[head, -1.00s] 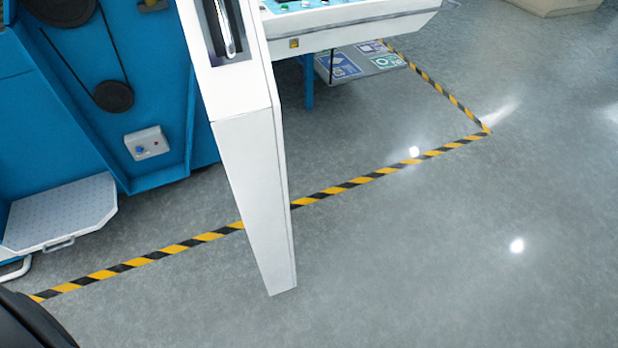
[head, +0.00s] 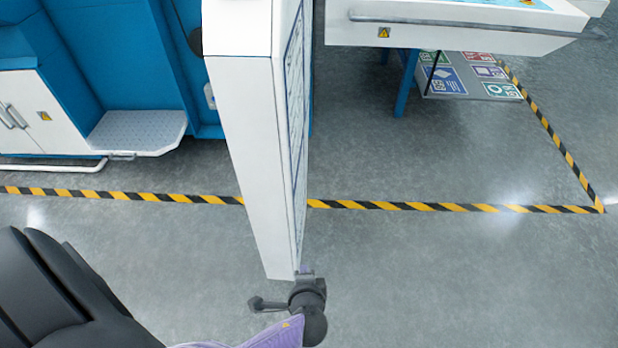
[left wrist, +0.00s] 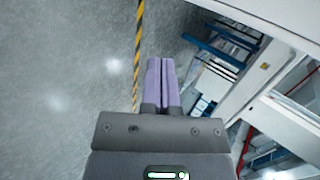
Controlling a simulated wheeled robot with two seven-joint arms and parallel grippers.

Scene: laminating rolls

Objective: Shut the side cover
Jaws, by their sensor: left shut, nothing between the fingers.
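The side cover (head: 245,150) is a tall white panel standing open in the head view, seen nearly edge-on, with a printed inner face turned right. It stands out from the blue machine (head: 100,60). My left gripper (head: 304,278) is at the cover's lower front corner, with its fingertips partly hidden there. I cannot tell whether it touches the cover. In the left wrist view its two purple fingers (left wrist: 161,82) are together with nothing between them. My right gripper is not in view.
A white control desk (head: 460,30) overhangs at the upper right, above a plate with coloured signs (head: 465,80). A metal step (head: 135,130) juts out at left. Yellow-black floor tape (head: 420,206) crosses the floor. The grey floor at right is clear.

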